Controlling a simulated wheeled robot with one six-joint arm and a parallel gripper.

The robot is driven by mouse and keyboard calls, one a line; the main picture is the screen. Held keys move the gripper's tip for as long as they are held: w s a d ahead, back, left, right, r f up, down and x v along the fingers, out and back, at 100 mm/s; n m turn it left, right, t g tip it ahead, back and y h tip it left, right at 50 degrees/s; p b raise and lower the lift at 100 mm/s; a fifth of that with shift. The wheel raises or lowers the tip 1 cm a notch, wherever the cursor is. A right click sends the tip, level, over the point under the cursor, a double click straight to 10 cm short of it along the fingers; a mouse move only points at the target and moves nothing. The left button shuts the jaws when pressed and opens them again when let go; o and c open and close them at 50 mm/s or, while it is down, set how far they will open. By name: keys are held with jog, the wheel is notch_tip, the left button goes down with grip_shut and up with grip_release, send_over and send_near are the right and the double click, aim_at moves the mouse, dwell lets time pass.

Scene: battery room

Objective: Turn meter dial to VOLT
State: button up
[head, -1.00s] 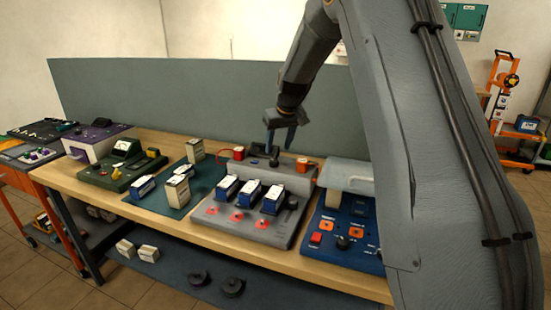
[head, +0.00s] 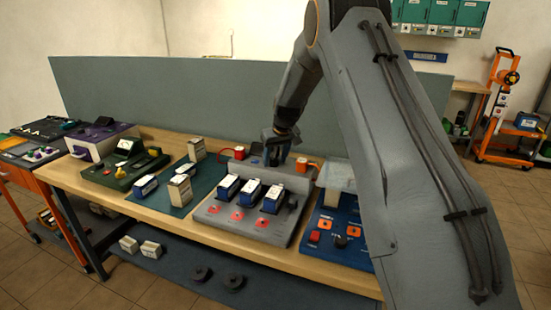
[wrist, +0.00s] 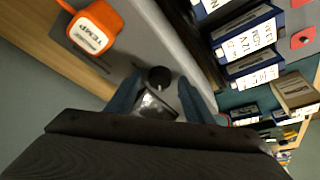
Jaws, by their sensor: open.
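My gripper (head: 280,143) is open and points down over the back of the grey battery station (head: 222,218). In the wrist view a small black round knob (wrist: 160,77) lies between my two fingertips (wrist: 160,88), with a gap on either side. A dark meter-like unit with a glassy face (wrist: 155,104) sits beside it, partly hidden by the gripper body. I cannot read any dial marking, nor tell whether the knob is this unit's dial. In the head view my gripper hides most of this spot.
An orange block marked TEMP (wrist: 93,29) stands near the gripper; a red one (head: 239,153) is left of it. Several blue batteries (head: 250,191) sit in the station. A green panel with a gauge (head: 125,165) is left; a blue panel (head: 325,222) is right.

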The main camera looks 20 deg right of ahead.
jog(key=c, duration=1)
jog(key=shift+c, duration=0.2)
jog(key=shift+m, duration=0.4)
jog(key=shift+a+m+h+b, duration=0.2)
jog(key=shift+m+h+b, duration=0.35)
jog(key=shift+m, duration=0.35)
jog(key=m+b, duration=0.1)
jog(key=m+h+b, duration=0.1)
jog(key=shift+w+a+f+m, duration=0.1)
jog(key=shift+f+m, duration=0.05)
jog(key=shift+m, duration=0.15)
jog(key=m+b, duration=0.2)
jog(key=b, duration=0.1)
jog(key=shift+a+m+h, duration=0.1)
jog(key=shift+m+h, duration=0.2)
jog(key=shift+h, duration=0.05)
jog(key=m+g+h+b, duration=0.1)
jog(key=m+b, duration=0.2)
jog(key=shift+b, duration=0.35)
